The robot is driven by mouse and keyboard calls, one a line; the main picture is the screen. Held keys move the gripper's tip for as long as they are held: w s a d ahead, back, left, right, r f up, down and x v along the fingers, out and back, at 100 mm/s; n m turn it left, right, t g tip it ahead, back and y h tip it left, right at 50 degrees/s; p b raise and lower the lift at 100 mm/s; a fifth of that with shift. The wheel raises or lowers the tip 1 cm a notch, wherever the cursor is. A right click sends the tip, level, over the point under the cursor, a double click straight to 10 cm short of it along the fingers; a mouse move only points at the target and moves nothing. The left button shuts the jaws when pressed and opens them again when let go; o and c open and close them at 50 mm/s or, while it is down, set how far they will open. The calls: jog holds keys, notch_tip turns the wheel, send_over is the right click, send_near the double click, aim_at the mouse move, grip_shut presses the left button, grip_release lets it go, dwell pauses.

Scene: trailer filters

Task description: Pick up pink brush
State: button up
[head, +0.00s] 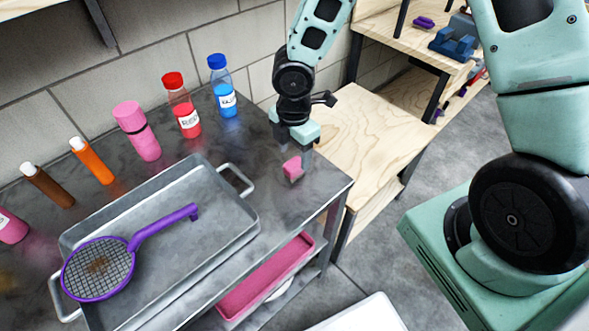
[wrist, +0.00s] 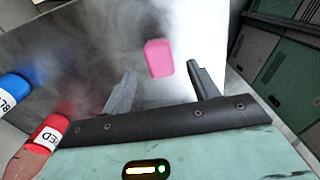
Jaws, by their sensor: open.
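The pink brush (head: 293,168) shows as a small pink block near the right end of the grey metal table (head: 318,185); I see no bristles. My gripper (head: 294,150) is above and just behind it, pointing down, and covers part of its top edge in the head view. In the wrist view the brush (wrist: 158,58) lies between the lines of the two fingers, a little beyond the fingertips. My gripper (wrist: 161,72) is open, with clear gaps on both sides of the brush. I cannot tell how high the fingertips are above the table.
A metal tray (head: 215,190) holds a purple strainer (head: 100,267). A wooden shelf (head: 345,135) stands right of the table. A pink bin (head: 262,280) is below.

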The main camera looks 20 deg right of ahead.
aim_at(295, 163)
notch_tip(295, 163, down, 5)
jog(key=shift+d+f+b, duration=0.1)
jog(key=shift+b, duration=0.2)
jog(key=c, duration=1.1)
